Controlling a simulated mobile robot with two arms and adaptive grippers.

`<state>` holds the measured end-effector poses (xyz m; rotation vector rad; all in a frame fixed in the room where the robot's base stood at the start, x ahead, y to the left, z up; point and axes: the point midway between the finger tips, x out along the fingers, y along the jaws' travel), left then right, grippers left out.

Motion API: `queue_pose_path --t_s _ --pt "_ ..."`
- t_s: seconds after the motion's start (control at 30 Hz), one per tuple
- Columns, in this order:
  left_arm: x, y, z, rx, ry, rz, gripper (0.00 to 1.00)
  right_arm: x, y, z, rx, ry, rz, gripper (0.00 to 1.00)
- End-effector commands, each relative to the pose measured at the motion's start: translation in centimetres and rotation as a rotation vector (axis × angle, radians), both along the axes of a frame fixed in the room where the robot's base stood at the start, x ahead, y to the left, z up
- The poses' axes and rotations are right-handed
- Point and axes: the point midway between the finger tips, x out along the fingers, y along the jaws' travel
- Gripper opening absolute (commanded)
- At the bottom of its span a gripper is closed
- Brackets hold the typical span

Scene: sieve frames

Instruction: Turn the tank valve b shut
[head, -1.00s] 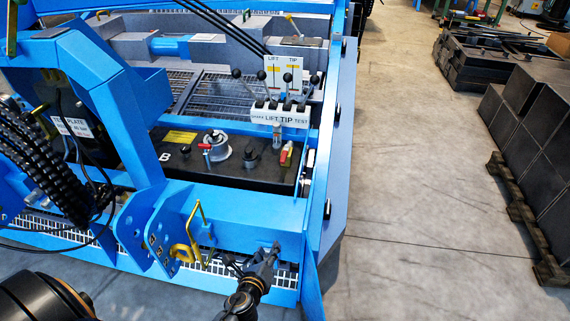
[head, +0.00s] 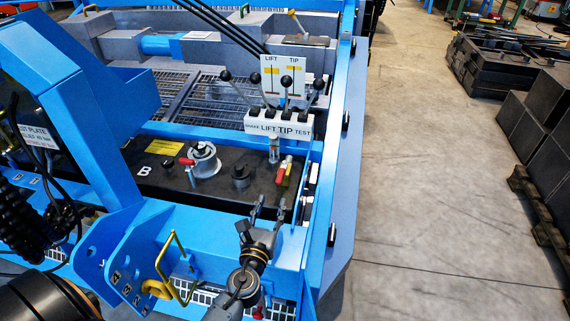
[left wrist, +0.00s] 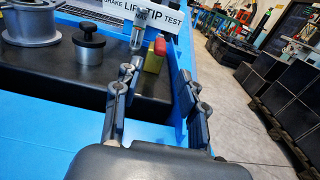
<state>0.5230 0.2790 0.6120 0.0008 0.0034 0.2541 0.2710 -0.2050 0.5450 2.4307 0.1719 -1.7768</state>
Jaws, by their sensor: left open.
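The black tank (head: 215,192) marked "B" lies across the blue frame. Two red-handled fittings are on it: a red lever (head: 187,163) beside the round metal cap at left, and a yellow-bodied valve with a red handle (head: 282,174) at right. I cannot tell for sure which is tank valve b. The yellow-bodied valve also shows in the left wrist view (left wrist: 155,58), beyond the fingers. My left gripper (head: 269,208) is open and empty, in front of this valve and apart from it; it also shows in the left wrist view (left wrist: 157,78). My right gripper is not in view.
A white panel (head: 277,124) with several black-knobbed levers stands behind the tank. A dark knob (head: 241,176) and metal cap (head: 204,160) rise from the tank. A blue side rail (head: 340,180) bounds the right. Bare floor lies beyond, then dark stacked blocks (head: 540,130).

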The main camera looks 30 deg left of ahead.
Motion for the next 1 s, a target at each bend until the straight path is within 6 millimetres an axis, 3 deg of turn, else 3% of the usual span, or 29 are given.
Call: queue_pose_path --t_s 0.17,0.63,0.8,1.0 --pt "1.8 0.5 0.1 0.001 -0.002 0.000 0.41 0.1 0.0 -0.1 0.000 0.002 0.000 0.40" --pt "10.9 2.8 0.0 -0.002 -0.001 0.000 0.41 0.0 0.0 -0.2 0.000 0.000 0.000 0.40" --pt "12.7 3.3 -0.1 -0.001 0.000 0.001 0.41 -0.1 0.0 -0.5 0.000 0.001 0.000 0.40" --pt "13.3 3.4 -0.1 -0.001 0.001 -0.001 0.41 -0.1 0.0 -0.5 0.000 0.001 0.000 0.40"
